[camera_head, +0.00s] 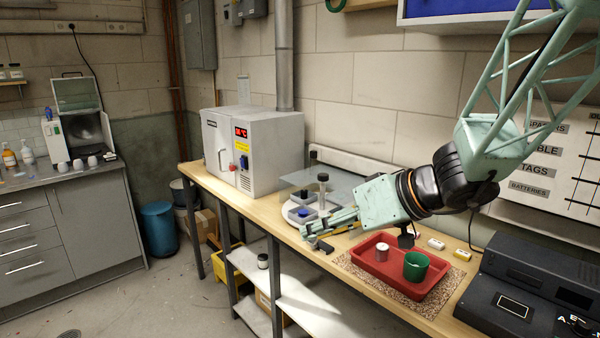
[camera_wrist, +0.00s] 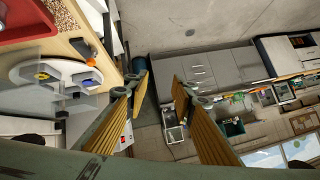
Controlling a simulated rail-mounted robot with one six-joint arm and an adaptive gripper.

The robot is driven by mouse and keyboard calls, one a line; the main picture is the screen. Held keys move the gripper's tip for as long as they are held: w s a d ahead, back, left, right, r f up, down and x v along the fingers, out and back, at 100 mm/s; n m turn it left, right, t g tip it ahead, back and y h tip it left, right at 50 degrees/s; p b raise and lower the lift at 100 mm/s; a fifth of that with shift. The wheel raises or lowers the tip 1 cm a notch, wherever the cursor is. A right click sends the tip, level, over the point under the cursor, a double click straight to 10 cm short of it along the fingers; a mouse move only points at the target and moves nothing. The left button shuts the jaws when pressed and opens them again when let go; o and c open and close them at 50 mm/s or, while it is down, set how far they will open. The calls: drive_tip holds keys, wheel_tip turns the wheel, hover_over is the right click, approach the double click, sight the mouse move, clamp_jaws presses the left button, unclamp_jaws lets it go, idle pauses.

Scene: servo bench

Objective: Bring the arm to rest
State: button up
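My gripper (camera_head: 314,236) is at the end of the pale green arm, which reaches in from the right of the head view. It points left, over or just in front of the round white platform (camera_head: 291,217) on the wooden bench (camera_head: 202,181). In the wrist view my gripper (camera_wrist: 160,83) shows two fingers with ribbed tan pads, standing apart with nothing between them. Past the fingertips are the floor and grey cabinets. I cannot tell the exact height of the gripper above the bench.
A red tray (camera_head: 372,270) with a white cup (camera_head: 382,251) and a green cup (camera_head: 415,265) lies below my wrist. A grey oven (camera_head: 268,155) stands farther left. A black device (camera_head: 530,285) is at right. The floor (camera_head: 165,300) before the bench is mostly clear.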

drive_tip(key=s+d+r+m+g+h, duration=0.1)
drive_tip(key=s+r+g+h, duration=0.2)
drive_tip(key=s, duration=1.8)
drive_tip(key=s+d+r+m+h, duration=0.2)
drive_tip(key=s+d+m+h, duration=0.3)
drive_tip(key=s+d, duration=1)
drive_tip(key=shift+d+r+t+h, duration=0.3)
drive_tip(key=shift+d, duration=0.1)
